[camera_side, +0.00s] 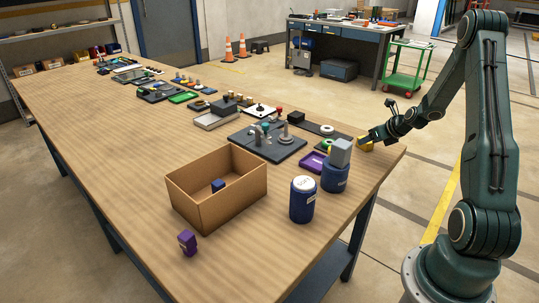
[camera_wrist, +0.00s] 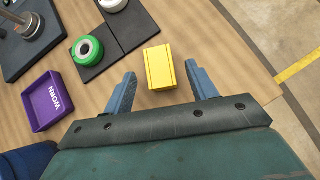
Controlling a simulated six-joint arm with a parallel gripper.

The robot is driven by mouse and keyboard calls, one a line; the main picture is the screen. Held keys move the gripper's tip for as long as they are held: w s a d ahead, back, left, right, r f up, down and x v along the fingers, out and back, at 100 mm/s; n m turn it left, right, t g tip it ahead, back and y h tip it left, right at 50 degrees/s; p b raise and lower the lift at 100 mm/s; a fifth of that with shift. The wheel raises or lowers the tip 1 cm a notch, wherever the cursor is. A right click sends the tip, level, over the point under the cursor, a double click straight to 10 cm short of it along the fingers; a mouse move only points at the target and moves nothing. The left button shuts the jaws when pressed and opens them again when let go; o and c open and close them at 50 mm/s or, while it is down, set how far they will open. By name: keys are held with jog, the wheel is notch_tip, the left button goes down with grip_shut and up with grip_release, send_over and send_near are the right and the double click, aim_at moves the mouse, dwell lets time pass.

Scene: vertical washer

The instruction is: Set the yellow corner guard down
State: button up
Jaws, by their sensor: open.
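The yellow corner guard (camera_wrist: 160,67) lies on the wooden table, near its right edge, in the wrist view. In the side view the yellow corner guard (camera_side: 366,144) is partly hidden by my gripper (camera_side: 366,138). In the wrist view my gripper (camera_wrist: 160,88) is open, with one blue finger on each side of the near end of the guard. There is a gap between each finger and the guard, so neither finger touches it.
A purple tray marked WORN (camera_wrist: 50,102) and a dark plate with a green ring (camera_wrist: 88,50) lie left of the guard. Two blue containers (camera_side: 303,200) and a cardboard box (camera_side: 215,195) stand nearer the side camera. The table's right edge is close by.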

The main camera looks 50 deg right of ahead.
notch_tip(320, 180, up, 8)
jog(key=s, duration=0.1)
jog(key=a+r+n+y, duration=0.1)
jog(key=a+r+n, duration=0.3)
jog(key=a+n, duration=0.3)
jog(key=w+a+r+n+g+y, duration=0.1)
jog(key=a+r+n, duration=0.4)
jog(key=a, duration=0.5)
jog(key=a+r+n, duration=0.3)
jog(key=a+n, duration=0.4)
jog(key=a, duration=0.1)
jog(key=s+a+r+n+g+y, duration=0.1)
jog(key=s+a+r+n, duration=0.2)
jog(key=s+a+n, duration=1.3)
jog(key=s+n, duration=0.1)
jog(key=n, duration=0.4)
jog(key=shift+g+y, duration=0.3)
